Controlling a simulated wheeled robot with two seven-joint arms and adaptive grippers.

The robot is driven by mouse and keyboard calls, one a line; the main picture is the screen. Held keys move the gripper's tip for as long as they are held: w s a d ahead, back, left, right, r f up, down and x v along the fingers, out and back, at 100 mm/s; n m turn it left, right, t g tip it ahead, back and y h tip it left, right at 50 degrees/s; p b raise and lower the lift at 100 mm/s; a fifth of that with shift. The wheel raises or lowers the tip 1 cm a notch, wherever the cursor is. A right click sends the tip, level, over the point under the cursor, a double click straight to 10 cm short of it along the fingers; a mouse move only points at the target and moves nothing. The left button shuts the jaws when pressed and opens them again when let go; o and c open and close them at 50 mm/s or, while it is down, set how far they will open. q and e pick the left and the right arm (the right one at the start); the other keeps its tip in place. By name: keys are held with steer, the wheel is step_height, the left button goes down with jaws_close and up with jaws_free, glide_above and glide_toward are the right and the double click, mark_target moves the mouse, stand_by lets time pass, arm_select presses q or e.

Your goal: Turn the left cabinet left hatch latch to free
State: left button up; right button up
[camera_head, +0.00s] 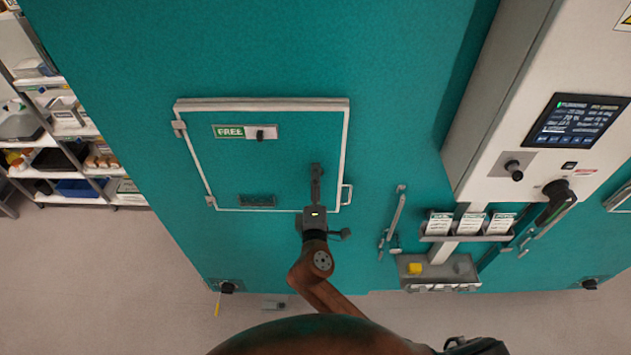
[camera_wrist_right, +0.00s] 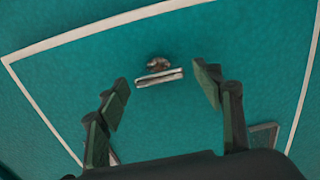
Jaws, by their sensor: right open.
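The hatch (camera_head: 290,155) is a teal panel in a white frame on the teal cabinet, and it looks closed. A green FREE label (camera_head: 230,131) with a small dark knob (camera_head: 260,134) beside it is near its top. My right gripper (camera_head: 316,172) is in front of the hatch's lower right part and hides what lies behind it. In the right wrist view a small latch with a pale metal bar (camera_wrist_right: 159,78) and a round hub is on the teal face, between and beyond the open fingers (camera_wrist_right: 163,80). No contact shows. My left gripper is out of view.
A dark vent (camera_head: 257,200) is low on the hatch. Right of it are a vertical bar (camera_head: 396,217), card holders (camera_head: 467,226) and a control screen (camera_head: 575,119). Shelves (camera_head: 75,140) stand at left.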

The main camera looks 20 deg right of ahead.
steer(key=shift+d, duration=0.1)
steer(key=v, duration=1.2)
